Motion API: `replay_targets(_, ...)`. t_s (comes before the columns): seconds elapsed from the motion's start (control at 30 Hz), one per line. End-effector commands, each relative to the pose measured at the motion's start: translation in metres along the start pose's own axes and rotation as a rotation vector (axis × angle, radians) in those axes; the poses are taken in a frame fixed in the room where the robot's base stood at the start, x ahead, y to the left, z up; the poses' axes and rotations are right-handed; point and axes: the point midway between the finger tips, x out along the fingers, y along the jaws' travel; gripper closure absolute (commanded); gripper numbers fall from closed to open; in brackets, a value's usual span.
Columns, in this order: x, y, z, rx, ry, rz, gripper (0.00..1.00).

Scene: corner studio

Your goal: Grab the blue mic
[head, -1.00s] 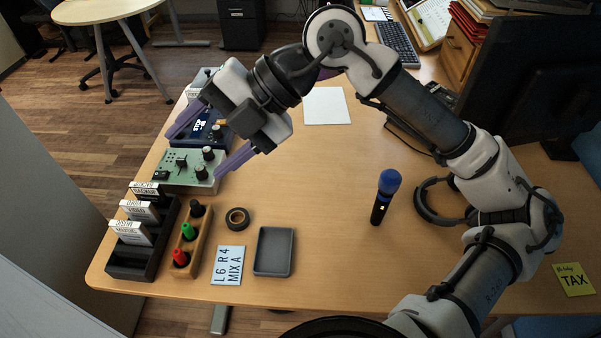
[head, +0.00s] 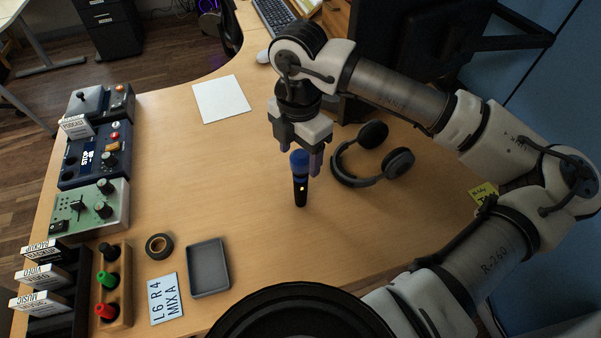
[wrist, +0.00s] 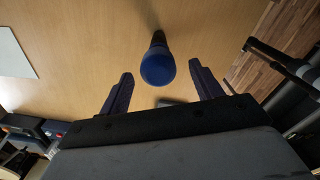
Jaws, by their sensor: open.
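The blue mic (head: 300,184) stands upright on the desk, with a blue head and a black handle. In the head view my gripper (head: 300,160) is above and just behind it, fingers pointing down. In the wrist view the mic's blue head (wrist: 157,69) shows between and beyond the two open fingertips of my gripper (wrist: 158,78). The jaws are empty. I cannot tell from these views whether a finger touches the mic.
Black headphones (head: 372,155) lie just right of the mic. A grey tray (head: 208,268), black tape roll (head: 159,246) and marker holder (head: 121,290) are at the front left. Control boxes (head: 90,207) line the left edge.

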Motion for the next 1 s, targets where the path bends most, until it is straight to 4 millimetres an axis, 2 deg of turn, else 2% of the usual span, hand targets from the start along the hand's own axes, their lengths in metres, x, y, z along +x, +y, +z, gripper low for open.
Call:
replay_targets(0.17, 0.01, 0.0, 0.0, -0.001, 0.002, 0.0, 0.35)
replay_targets(0.5, 0.053, 0.001, 0.002, -0.002, 0.003, 0.001, 0.35)
replay_targets(0.77, 0.058, 0.001, 0.003, -0.002, 0.0, 0.001, 0.35)
replay_targets(1.0, 0.058, 0.001, 0.003, -0.002, 0.0, 0.001, 0.64)
